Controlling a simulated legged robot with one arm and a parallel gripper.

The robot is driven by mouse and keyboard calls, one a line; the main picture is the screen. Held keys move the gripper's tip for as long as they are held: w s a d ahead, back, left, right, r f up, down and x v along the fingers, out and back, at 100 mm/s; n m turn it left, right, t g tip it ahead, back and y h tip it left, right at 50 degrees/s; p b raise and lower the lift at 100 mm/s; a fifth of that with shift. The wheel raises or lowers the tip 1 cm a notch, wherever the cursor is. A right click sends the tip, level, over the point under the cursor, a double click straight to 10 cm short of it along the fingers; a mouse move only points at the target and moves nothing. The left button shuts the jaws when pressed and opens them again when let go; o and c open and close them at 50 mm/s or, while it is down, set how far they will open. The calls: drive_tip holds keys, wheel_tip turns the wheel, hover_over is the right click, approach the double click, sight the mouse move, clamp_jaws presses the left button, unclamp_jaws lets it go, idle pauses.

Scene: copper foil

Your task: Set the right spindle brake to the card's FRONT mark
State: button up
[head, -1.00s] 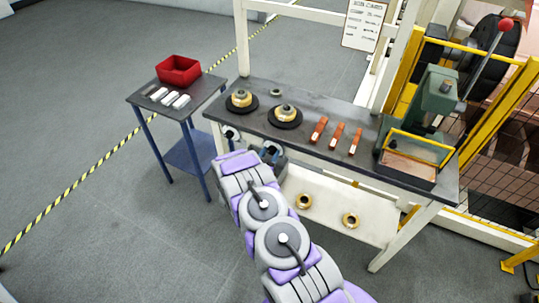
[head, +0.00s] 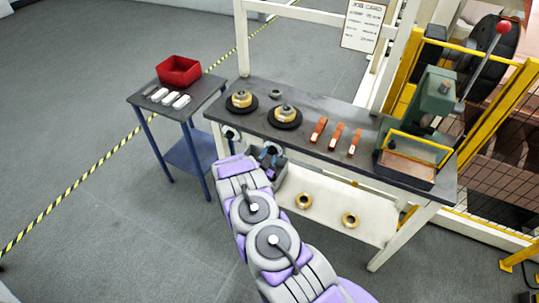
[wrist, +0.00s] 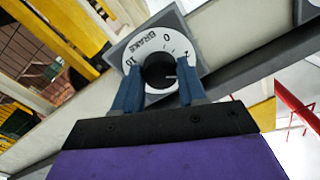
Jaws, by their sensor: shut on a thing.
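The right spindle brake is a white dial (wrist: 187,48) on a grey plate, marked BRAKE with numbers around its rim, seen rotated in the wrist view. Its black knob (wrist: 158,72) carries a light pointer line toward the right of the picture. My gripper (wrist: 157,82) has its two blue fingers shut on the knob, one on each side. In the head view, the right dial (head: 274,148) shows at the bench's front edge, with my gripper (head: 268,163) at it. The job card (head: 363,24) hangs above the bench; its small lines are not legible.
The left brake dial (head: 231,133) sits beside it on the bench (head: 225,112). Two spindles (head: 240,100) (head: 286,114), copper-coloured pieces (head: 336,136) and a green machine (head: 432,105) stand on top. A side table (head: 140,98) holds a red bin (head: 179,69). Rings (head: 304,201) lie on the lower shelf.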

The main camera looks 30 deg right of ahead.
idle(0.3)
drive_tip(key=o, duration=1.1)
drive_tip(key=shift+c, duration=0.2)
drive_tip(key=p+v, duration=0.2)
drive_tip(key=v, duration=1.5)
drive_tip(key=shift+a, duration=0.25)
drive_tip(key=shift+w+a, duration=0.1)
